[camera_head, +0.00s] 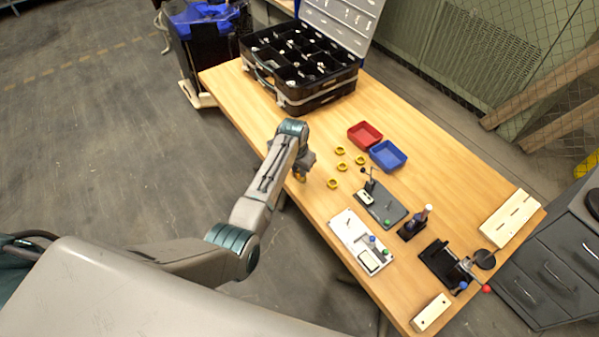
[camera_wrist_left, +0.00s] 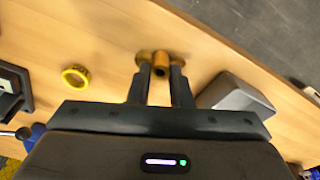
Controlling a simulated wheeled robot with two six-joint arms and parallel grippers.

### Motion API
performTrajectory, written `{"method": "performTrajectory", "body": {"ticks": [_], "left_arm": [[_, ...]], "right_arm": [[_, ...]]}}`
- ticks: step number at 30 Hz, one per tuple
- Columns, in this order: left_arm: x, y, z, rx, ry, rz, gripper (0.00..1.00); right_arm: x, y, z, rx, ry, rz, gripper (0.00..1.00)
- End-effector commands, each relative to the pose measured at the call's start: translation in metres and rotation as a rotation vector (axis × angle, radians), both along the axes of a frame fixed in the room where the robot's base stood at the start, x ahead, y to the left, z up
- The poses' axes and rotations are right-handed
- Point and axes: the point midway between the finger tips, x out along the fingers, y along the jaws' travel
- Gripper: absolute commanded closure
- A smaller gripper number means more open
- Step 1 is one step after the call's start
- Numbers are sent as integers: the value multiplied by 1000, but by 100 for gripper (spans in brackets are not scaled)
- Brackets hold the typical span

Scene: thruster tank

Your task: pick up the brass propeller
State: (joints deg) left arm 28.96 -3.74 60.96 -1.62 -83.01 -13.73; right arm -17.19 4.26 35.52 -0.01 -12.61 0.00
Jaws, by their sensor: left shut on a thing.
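The brass propeller (camera_wrist_left: 161,62) sits between the two dark fingers of my left gripper (camera_wrist_left: 160,82) in the left wrist view, with rounded brass parts showing at the fingertips. The left gripper is shut on it. In the head view my left gripper (camera_head: 301,169) is low over the left edge of the wooden table, with a little of the propeller (camera_head: 300,177) showing below it. Most of the propeller is hidden there by the gripper. I cannot tell whether it touches the table. My right gripper is not in view.
Several yellow rings (camera_head: 332,184) lie just right of the gripper. Beyond them are a red tray (camera_head: 365,135) and a blue tray (camera_head: 388,156). A black compartment case (camera_head: 318,92) stands at the back. Small fixtures (camera_head: 381,205) occupy the nearer right side of the table (camera_head: 450,165).

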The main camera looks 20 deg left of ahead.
Motion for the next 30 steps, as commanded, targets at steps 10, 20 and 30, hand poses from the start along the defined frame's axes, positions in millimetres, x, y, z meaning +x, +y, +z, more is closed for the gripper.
{"method": "performTrajectory", "body": {"ticks": [10,20,30], "left_arm": [[-1,0,19,0,1,0,100],[-63,-6,35,-1,4,0,100],[-134,-13,43,-2,4,0,100]], "right_arm": [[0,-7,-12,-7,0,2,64],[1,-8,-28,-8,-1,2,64],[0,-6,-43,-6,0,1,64]]}}
